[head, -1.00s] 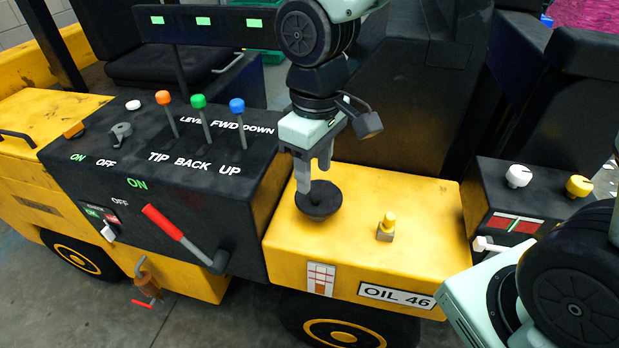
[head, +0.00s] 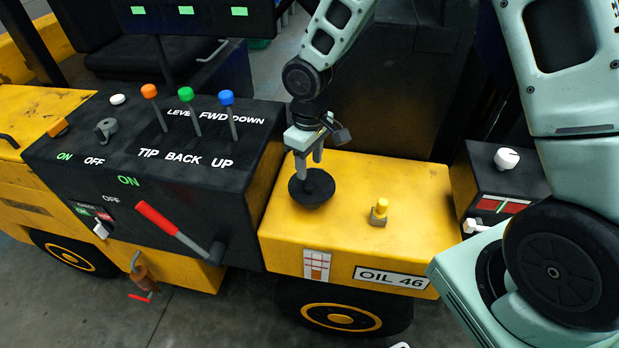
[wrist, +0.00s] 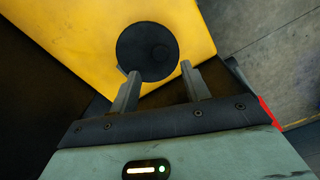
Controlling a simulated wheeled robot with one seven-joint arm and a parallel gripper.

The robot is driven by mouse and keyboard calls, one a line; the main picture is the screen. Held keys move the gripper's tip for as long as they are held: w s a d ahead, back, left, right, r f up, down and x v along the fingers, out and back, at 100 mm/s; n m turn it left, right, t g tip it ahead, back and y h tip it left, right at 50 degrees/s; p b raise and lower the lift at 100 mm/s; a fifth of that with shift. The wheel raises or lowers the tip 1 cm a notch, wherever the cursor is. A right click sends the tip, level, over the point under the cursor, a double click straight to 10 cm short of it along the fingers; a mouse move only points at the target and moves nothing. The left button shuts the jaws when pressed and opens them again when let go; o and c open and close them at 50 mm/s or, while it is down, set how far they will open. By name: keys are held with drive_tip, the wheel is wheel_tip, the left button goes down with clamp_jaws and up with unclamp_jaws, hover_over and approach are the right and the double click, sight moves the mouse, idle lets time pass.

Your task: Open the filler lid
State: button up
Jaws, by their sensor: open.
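The filler lid (head: 311,190) is a round black cap on the top of the yellow housing (head: 420,200), near its left side. In the wrist view the lid (wrist: 147,50) is a dark disc just beyond my fingertips. My gripper (head: 308,168) points down above the lid in the head view. In the wrist view my gripper (wrist: 161,74) has its two fingers apart with nothing between them. The fingertips overlap the lid's near edge in view; I cannot tell whether they touch it.
A yellow-topped fitting (head: 379,212) stands right of the lid. A black control panel (head: 130,170) with a red-handled lever (head: 170,226) and several coloured knobs is on the left. A black box with a white knob (head: 506,158) is on the right.

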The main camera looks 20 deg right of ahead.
sight(310, 184)
wheel_tip(310, 184, down, 6)
drive_tip(key=shift+f, duration=0.2)
clamp_jaws()
drive_tip(key=shift+r+p, duration=0.15)
drive_tip(key=shift+p, duration=0.25)
